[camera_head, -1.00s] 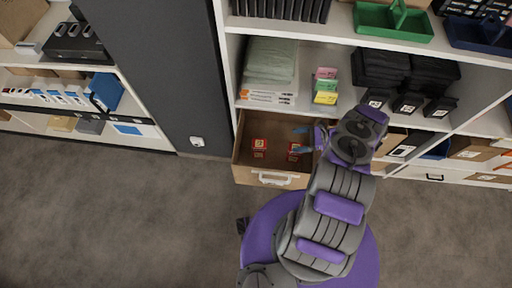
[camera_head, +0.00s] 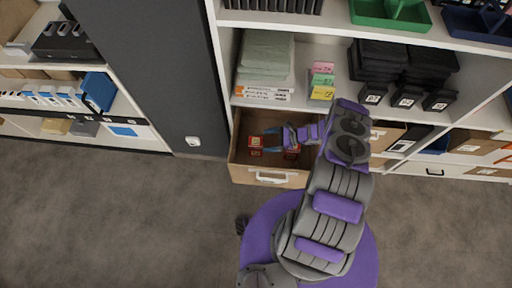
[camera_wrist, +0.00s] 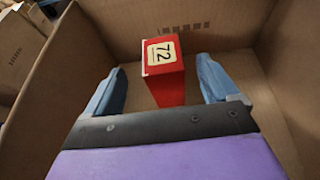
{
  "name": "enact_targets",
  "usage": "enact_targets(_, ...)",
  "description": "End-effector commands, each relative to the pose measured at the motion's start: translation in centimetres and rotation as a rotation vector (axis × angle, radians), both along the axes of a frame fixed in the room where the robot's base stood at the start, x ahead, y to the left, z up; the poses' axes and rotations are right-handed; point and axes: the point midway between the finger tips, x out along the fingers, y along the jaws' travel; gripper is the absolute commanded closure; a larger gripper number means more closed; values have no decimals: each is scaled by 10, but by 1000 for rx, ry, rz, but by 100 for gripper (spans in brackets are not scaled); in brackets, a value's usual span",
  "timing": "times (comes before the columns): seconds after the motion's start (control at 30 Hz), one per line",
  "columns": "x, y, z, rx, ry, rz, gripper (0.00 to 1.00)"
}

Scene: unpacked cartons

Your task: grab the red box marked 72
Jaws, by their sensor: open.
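The red box marked 72 (camera_wrist: 166,72) stands in the open carton, between and slightly beyond my two blue fingers in the wrist view. My gripper (camera_wrist: 163,85) is open, with a finger on each side and gaps to the box. In the head view my gripper (camera_head: 268,139) reaches from the right into the carton (camera_head: 241,171). A red box (camera_head: 255,142) lies just left of the fingertips; its mark is too small to read there.
Carton walls enclose my gripper closely, with a handle label (camera_head: 272,178) on the front. A shelf above holds green folded cloths (camera_head: 268,58), small coloured boxes (camera_head: 322,82) and black stacks (camera_head: 378,66). A grey pillar (camera_head: 180,80) stands left. The floor in front is clear.

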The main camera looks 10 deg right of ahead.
Motion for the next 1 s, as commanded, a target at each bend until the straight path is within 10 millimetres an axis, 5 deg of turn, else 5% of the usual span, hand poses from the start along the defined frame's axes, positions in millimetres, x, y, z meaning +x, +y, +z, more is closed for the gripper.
enact_targets(0.23,10,32,-17,3,1,4,12)
enact_targets(0.5,13,36,-17,1,1,0,12)
enact_targets(1.0,13,36,-17,2,0,1,59)
